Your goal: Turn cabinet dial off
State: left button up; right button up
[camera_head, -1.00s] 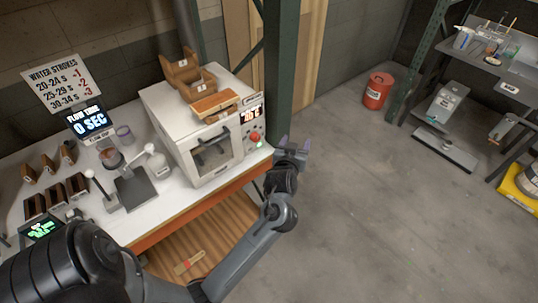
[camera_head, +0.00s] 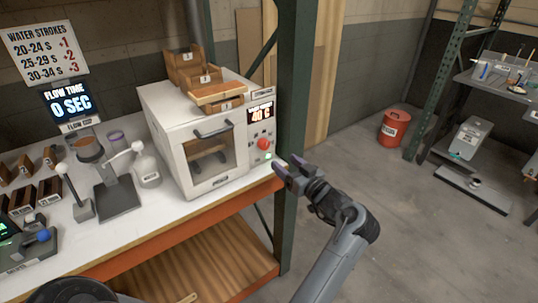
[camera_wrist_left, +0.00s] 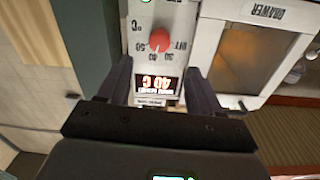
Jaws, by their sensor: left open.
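The white cabinet (camera_head: 170,115) stands on the bench with a control panel on its right front. The red round dial (camera_head: 263,144) sits on this panel, below a lit display (camera_head: 261,114) reading 40 C. In the left wrist view the dial (camera_wrist_left: 160,40) appears upside down, ringed by printed numbers, with the display (camera_wrist_left: 158,86) also inverted. My left gripper (camera_head: 286,167) is open and empty, just right of and below the dial. In the left wrist view its two fingers (camera_wrist_left: 160,76) flank the panel and display, and the dial lies beyond the fingertips. My right gripper is not in view.
A green post (camera_head: 293,120) rises close behind the gripper. Wooden trays (camera_head: 210,85) sit on the cabinet. The floor to the right is open, with a red can (camera_head: 393,128) farther back.

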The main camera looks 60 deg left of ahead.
aim_at(266, 146)
pick_arm(q)
jog(key=a, duration=0.3)
jog(key=a+b, duration=0.1)
jog(key=a, duration=0.5)
jog(key=shift+s+a+b, duration=0.25)
jog(key=shift+a+b, duration=0.1)
jog(key=shift+a, duration=0.05)
jog(key=c, duration=1.1)
jog(key=shift+o, duration=0.2)
